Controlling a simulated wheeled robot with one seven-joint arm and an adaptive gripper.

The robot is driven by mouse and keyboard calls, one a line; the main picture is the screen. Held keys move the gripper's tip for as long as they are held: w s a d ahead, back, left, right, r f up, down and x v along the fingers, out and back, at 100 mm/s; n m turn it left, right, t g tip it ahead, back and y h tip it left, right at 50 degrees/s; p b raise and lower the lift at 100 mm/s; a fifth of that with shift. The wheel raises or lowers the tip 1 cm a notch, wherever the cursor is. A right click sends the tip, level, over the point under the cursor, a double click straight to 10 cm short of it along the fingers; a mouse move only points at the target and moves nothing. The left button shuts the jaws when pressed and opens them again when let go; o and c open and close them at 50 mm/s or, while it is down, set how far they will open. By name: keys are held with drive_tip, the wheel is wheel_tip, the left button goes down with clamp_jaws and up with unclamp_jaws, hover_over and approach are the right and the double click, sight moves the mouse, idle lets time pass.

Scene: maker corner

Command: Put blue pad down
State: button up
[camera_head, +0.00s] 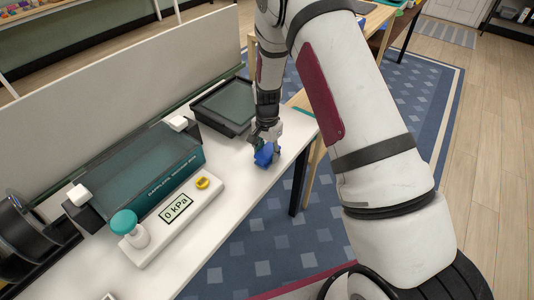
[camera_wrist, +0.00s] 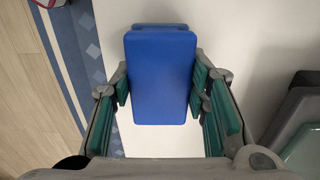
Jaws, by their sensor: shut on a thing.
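The blue pad (camera_head: 265,155) is a small bright blue block over the white bench, near its right edge in the head view. It also fills the middle of the wrist view (camera_wrist: 160,80). My gripper (camera_head: 272,143) is shut on it, with a green-padded finger on each side in the wrist view (camera_wrist: 160,88). The gripper points down at the bench. I cannot tell whether the pad touches the white surface or hangs just above it.
A dark tray (camera_head: 197,107) lies behind and left of the gripper. A teal-fronted vacuum box (camera_head: 178,180) and a white gauge panel (camera_head: 200,208) with a yellow knob (camera_head: 202,183) stand nearer. The bench (camera_head: 245,192) is bare around the pad; its edge is close on the right.

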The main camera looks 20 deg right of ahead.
drive_tip(key=shift+f, duration=0.4)
drive_tip(key=o, duration=1.1)
drive_tip(key=shift+c, duration=0.2)
drive_tip(key=shift+f, duration=0.15)
